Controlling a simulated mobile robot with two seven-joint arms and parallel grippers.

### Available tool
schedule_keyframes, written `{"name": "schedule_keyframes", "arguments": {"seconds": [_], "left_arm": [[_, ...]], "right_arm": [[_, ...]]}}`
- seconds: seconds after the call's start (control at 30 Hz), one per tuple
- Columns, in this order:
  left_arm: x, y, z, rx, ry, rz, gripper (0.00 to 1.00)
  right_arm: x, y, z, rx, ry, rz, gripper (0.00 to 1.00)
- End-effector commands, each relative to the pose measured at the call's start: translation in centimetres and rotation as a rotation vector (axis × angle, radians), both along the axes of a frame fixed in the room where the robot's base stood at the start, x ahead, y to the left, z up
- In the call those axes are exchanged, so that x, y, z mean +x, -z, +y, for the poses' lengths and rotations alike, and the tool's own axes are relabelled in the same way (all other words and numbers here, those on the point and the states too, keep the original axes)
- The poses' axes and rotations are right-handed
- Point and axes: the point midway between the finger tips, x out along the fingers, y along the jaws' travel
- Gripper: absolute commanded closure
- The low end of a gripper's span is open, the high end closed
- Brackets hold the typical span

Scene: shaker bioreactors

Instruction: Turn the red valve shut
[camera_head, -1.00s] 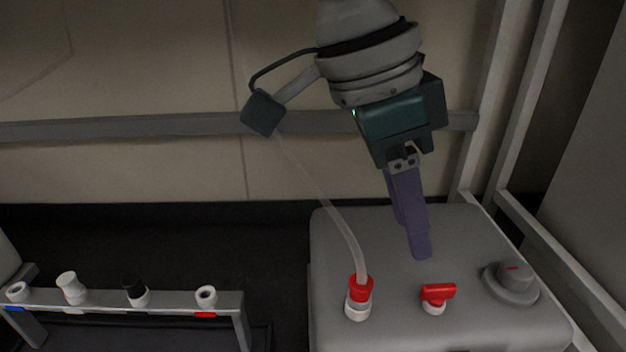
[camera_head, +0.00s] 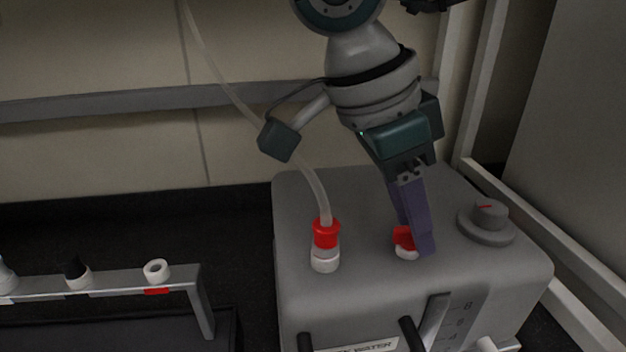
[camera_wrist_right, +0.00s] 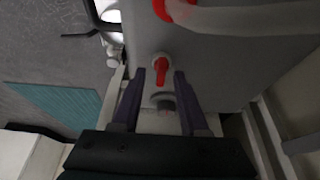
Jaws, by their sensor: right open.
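The red valve (camera_head: 403,237) has a red handle on a white base and sits on top of the grey tank (camera_head: 350,195). My right gripper (camera_head: 421,248) points down at the valve, and its purple fingers hide part of the handle in the head view. In the right wrist view the red valve (camera_wrist_right: 160,72) shows in the gap between the fingertips of the open right gripper (camera_wrist_right: 160,77), with space on both sides of the handle. I cannot tell whether the tips reach down to the handle's height. My left gripper is not in view.
A clear hose (camera_head: 319,190) rises from a red-collared port (camera_head: 325,236) left of the valve. A grey knob (camera_head: 489,215) stands to its right. A rack with caps (camera_head: 190,280) stands at the left. Pale frame posts (camera_head: 475,90) run along the right.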

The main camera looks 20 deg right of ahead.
Motion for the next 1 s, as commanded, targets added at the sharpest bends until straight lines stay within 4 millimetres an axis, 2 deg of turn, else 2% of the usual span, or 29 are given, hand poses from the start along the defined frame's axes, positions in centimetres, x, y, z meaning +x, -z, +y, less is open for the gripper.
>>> {"name": "schedule_keyframes", "arguments": {"seconds": [0.07, 0.47, 1.0], "left_arm": [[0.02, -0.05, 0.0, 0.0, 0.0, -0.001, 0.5], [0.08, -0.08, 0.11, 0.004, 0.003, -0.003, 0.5], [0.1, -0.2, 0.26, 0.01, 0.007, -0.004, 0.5]], "right_arm": [[0.0, -0.04, 0.01, 0.0, 0.0, 0.0, 0.56], [0.01, -0.03, 0.02, 0.0, 0.0, 0.0, 1.0], [-0.01, -0.06, 0.02, 0.0, 0.009, 0.001, 1.0]]}}
